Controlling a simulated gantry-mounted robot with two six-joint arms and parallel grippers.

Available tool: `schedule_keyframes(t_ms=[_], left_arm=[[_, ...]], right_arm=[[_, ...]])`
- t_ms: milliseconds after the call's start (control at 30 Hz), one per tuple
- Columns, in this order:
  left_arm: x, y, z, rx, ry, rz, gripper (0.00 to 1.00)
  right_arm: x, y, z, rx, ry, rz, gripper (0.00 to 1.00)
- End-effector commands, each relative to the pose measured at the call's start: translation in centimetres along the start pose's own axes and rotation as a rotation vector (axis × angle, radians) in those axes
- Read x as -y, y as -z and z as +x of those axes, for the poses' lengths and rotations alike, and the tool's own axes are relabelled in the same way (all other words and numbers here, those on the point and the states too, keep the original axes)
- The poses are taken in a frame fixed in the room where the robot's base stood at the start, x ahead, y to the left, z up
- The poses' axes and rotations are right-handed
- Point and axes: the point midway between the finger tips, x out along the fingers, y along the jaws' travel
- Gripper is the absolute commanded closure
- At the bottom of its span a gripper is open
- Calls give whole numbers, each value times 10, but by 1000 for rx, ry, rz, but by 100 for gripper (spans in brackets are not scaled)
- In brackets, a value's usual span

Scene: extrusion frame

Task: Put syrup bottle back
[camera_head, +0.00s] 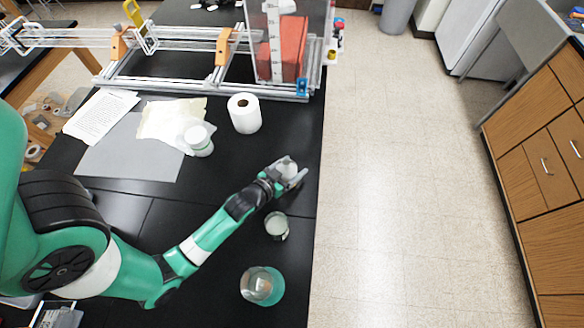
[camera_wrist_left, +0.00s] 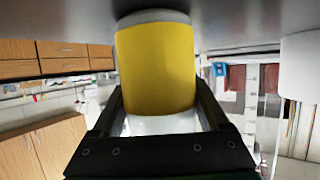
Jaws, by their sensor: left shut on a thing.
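The syrup bottle appears to be the cylinder with a broad yellow band (camera_wrist_left: 156,70) and whitish ends in the left wrist view. It sits between the two dark fingers of my left gripper (camera_wrist_left: 158,125), which is shut on it. In the head view my left gripper (camera_head: 289,174) is over the black bench near its right edge, with the pale top of the held bottle showing between the fingers. In the wrist view one end of the bottle is close to a grey surface; I cannot tell whether they touch. My right gripper is not in view.
A small glass jar (camera_head: 276,226) and a beaker (camera_head: 262,285) stand below the gripper in the head view. A white-capped container (camera_head: 198,139) and paper roll (camera_head: 244,114) stand to its upper left. Papers (camera_head: 101,115) lie farther left. An extrusion frame (camera_head: 175,84) is at the back.

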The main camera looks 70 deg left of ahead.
Motion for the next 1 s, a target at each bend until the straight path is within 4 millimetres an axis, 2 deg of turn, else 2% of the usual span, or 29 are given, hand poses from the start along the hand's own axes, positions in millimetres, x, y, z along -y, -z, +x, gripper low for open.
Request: schedule_keyframes(t_ms=[233, 267, 367, 400, 633, 733, 867, 1000], left_arm=[[0, -2, 1, -2, 0, 0, 88], [0, -2, 1, -1, 0, 0, 21], [0, -1, 1, -1, 0, 0, 3], [0, -1, 0, -1, 0, 0, 0], [0, 1, 0, -1, 0, 0, 0], [0, 2, -8, 1, 0, 0, 0], [0, 2, -33, 2, 0, 1, 0], [0, 2, -69, 3, -1, 2, 0]], right_arm=[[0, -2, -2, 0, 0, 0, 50], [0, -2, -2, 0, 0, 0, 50], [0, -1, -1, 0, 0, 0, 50], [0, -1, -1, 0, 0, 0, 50], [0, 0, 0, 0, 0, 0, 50], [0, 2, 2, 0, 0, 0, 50], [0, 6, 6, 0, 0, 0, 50], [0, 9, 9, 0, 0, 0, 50]])
